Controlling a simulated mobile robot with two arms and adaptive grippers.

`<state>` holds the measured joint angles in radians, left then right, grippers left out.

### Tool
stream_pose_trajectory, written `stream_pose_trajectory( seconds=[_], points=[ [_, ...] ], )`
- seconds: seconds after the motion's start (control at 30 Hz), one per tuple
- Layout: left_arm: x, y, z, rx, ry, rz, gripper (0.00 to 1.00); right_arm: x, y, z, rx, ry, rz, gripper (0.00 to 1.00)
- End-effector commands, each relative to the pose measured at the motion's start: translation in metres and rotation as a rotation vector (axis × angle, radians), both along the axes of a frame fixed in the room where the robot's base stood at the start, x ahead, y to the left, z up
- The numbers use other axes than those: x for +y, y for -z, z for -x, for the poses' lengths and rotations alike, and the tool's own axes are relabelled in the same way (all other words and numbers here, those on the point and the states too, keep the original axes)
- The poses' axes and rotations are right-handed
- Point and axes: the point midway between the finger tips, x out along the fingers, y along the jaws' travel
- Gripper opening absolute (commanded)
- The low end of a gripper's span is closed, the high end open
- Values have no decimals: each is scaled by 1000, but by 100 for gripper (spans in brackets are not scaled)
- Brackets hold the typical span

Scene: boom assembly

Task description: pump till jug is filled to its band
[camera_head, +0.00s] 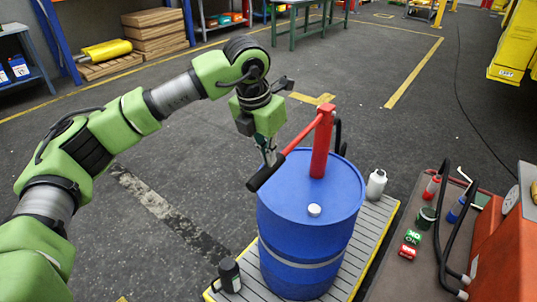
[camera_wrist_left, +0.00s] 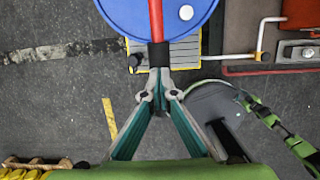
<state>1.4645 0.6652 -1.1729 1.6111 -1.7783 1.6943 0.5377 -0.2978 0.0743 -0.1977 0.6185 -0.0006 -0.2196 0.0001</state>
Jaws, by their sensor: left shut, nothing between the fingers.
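A blue drum (camera_head: 300,235) stands on a slatted platform with a red hand pump (camera_head: 321,145) on its lid. The pump's red lever slopes down left to a black grip (camera_head: 266,172). My left gripper (camera_head: 269,160) is shut and empty at this grip; its tips also show just below the grip in the wrist view (camera_wrist_left: 160,76). I cannot tell if they touch it. A white jug-like container (camera_head: 376,185) stands right of the drum; no band or fill level can be made out. My right gripper is not in view.
A dark bottle (camera_head: 229,275) stands at the platform's (camera_head: 378,222) front left corner. The floor left of the drum is clear.

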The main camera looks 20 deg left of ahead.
Motion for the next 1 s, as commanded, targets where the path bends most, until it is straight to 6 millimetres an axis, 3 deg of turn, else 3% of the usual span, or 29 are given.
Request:
stream_pose_trajectory(
  seconds=[0.1,0.7,0.9,1.0],
  points=[
    [0,-33,-1,-3,0,1,0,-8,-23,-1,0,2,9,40],
    [0,-155,-1,-4,0,1,0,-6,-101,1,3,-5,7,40],
    [0,-186,-1,-2,0,0,0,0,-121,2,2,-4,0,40],
    [0,-190,-1,-2,0,1,0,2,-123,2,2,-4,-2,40]
  ],
)
